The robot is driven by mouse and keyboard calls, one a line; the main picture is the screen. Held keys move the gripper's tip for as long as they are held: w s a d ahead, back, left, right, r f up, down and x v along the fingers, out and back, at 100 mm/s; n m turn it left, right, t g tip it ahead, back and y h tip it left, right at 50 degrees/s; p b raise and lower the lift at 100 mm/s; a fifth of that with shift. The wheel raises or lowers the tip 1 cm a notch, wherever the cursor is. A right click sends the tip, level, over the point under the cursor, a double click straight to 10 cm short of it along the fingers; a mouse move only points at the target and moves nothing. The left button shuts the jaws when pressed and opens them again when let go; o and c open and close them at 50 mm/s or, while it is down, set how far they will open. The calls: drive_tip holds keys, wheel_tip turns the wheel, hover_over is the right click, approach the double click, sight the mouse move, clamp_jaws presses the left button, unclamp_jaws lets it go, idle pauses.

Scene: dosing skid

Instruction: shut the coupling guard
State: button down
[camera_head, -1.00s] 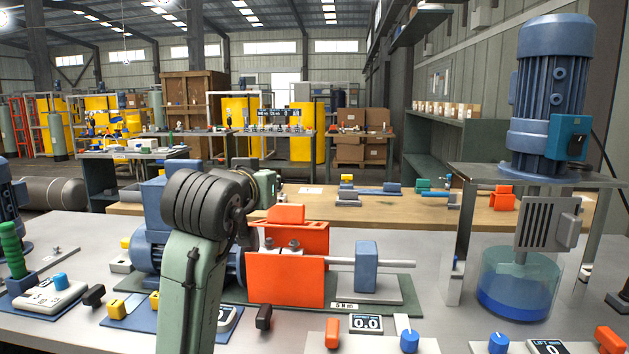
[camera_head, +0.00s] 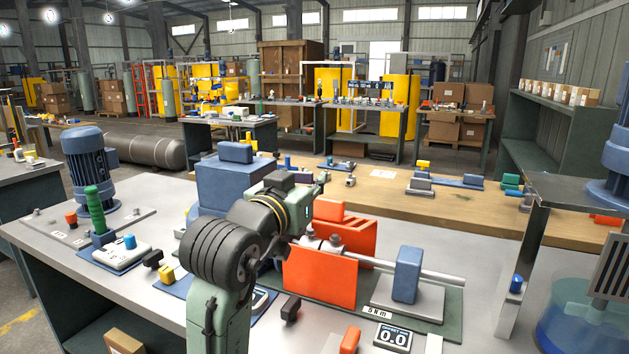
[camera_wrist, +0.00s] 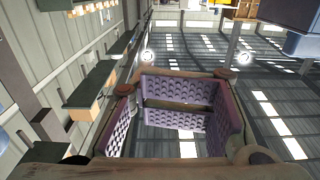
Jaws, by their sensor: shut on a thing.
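The coupling guard is orange, with an upright front panel (camera_head: 320,280), a slatted part behind it (camera_head: 358,238) and an orange block (camera_head: 328,210) on top. Grey bolt-like parts and a shaft (camera_head: 425,272) show between the panels, so the guard stands open at the top. My gripper shows in the wrist view (camera_wrist: 178,112), with purple textured pads close around a narrow dark gap. What it holds cannot be made out, and no orange shows there. In the head view my wrist is left of and above the guard; my fingers cannot be made out and the guard's left end is partly covered.
A blue motor (camera_head: 225,180) stands behind my arm, and a blue block (camera_head: 407,275) carries the shaft on the right. A dark switch block (camera_head: 291,307) and a 0.0 display (camera_head: 392,338) sit in front. A metal stand with a tank (camera_head: 580,315) is at right.

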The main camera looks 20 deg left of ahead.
drive_tip(key=p, duration=0.2)
hover_over(324, 220)
drive_tip(key=shift+w+r, duration=0.2)
drive_tip(key=shift+w+f, duration=0.3)
drive_tip(key=shift+w, duration=0.2)
drive_tip(key=shift+s+f+p, duration=0.2)
drive_tip(key=shift+s+f, duration=0.05)
drive_tip(key=shift+f, duration=0.35)
drive_tip(key=shift+s+f+p, duration=0.2)
drive_tip(key=shift+s+f, duration=0.05)
drive_tip(key=shift+f, duration=0.3)
drive_tip(key=shift+s+f, duration=0.2)
drive_tip(key=shift+f, duration=0.4)
